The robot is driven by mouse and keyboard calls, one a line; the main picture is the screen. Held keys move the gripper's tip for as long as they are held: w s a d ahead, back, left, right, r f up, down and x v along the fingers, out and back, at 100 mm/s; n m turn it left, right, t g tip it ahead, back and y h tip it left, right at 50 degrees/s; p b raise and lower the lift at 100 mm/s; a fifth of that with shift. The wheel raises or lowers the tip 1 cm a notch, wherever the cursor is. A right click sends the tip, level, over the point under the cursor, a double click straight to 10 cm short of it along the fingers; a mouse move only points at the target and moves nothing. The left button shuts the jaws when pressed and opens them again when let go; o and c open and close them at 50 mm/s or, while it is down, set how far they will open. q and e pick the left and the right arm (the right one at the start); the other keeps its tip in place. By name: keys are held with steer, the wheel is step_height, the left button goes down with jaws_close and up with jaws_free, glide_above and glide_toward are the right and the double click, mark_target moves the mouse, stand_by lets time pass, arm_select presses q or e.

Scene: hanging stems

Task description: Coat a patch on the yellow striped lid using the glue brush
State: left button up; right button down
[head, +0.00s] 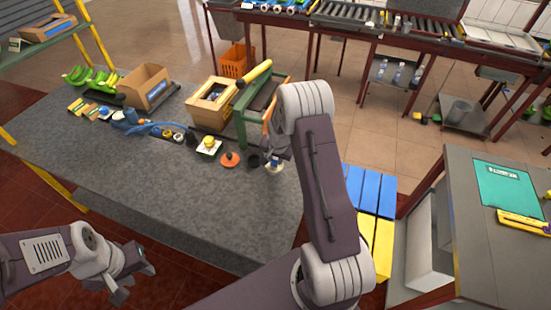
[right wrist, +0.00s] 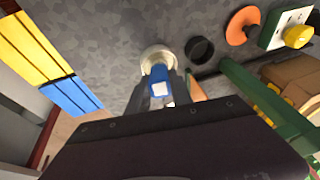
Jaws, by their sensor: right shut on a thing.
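My right gripper (right wrist: 160,92) is shut on a small blue thing with a white patch (right wrist: 160,80), low over the grey table. A round cream part (right wrist: 156,54) shows at its far end. I cannot tell for sure that this is the glue brush, or whether it touches the table. In the head view my right gripper (head: 272,155) is at the table's right side, partly behind my arm. Small yellow-and-dark round things (head: 168,133) lie further left; stripes on a lid are too small to make out. My left gripper (head: 137,281) is open and empty, off the table's front edge.
Beside the held thing are a black ring-like cup (right wrist: 199,50), an orange disc with a knob (right wrist: 243,26) and a yellow knob on a white plate (right wrist: 297,36). A green frame (head: 262,112) and cardboard box (head: 212,103) stand behind. The table's front (head: 170,200) is clear.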

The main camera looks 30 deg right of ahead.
steer(key=shift+r+p, duration=2.55)
steer(key=shift+r, duration=0.95)
steer(key=shift+s+f, duration=0.1)
steer(key=shift+f, duration=0.05)
